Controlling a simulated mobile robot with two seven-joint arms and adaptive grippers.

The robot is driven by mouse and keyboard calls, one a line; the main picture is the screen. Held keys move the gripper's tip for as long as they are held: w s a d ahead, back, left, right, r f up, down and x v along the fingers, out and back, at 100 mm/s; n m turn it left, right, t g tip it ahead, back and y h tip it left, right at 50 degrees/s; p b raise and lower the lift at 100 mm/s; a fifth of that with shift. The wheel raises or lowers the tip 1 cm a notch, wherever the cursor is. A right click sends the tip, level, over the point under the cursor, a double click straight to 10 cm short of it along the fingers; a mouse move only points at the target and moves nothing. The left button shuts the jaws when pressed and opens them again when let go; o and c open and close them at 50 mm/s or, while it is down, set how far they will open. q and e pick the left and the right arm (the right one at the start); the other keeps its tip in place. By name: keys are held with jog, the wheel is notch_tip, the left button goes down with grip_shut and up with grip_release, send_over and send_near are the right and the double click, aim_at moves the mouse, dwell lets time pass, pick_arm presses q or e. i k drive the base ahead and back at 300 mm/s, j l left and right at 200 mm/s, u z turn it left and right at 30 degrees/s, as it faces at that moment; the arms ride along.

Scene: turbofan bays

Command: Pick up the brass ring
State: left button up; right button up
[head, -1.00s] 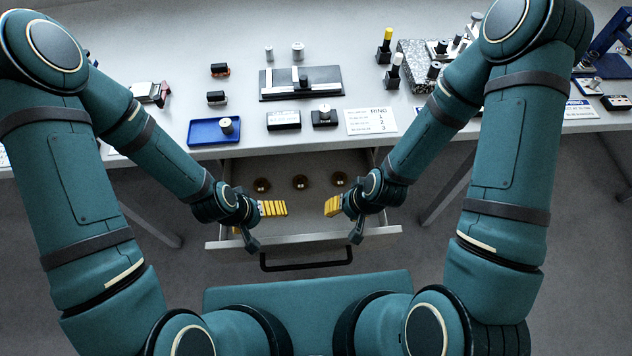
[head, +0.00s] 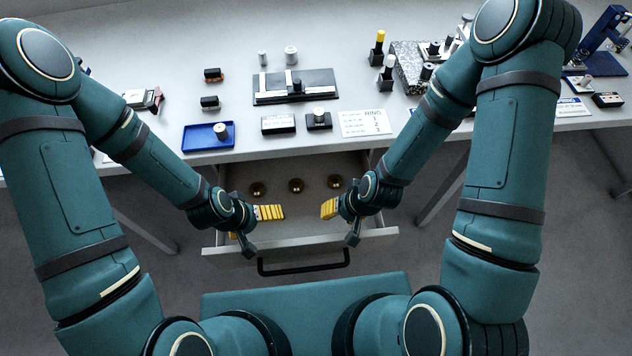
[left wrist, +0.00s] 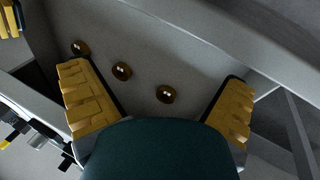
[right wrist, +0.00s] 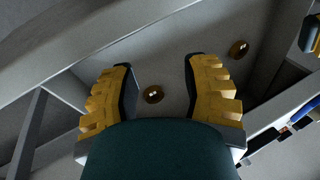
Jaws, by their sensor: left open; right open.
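Three small round brass-brown pieces lie in a row in the open drawer (head: 350,238): a left one (head: 257,189), a middle one (head: 296,185) and a right one (head: 334,181). I cannot tell which is the brass ring. All three show in the left wrist view (left wrist: 122,71); two show in the right wrist view, one of them between the fingers (right wrist: 153,94). My left gripper (head: 268,213) is over the drawer's left front, open and empty. My right gripper (head: 329,208) is open and empty over the right front. Both have yellow ribbed fingers.
The drawer's front has a dark handle (head: 303,266). On the grey tabletop above are a blue tray (head: 196,140) with a metal piece, a black fixture plate (head: 320,88), small black blocks, a RING 1 2 3 card (head: 364,123) and a granite block (head: 405,60).

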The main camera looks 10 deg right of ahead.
aim_at(258, 195)
jog(key=l+u, duration=0.25)
jog(key=l, duration=0.55)
jog(key=l+u, duration=0.25)
jog(key=l, duration=0.55)
jog(key=k+l+u, duration=0.1)
jog(key=l+u, duration=0.15)
jog(key=l, duration=0.5)
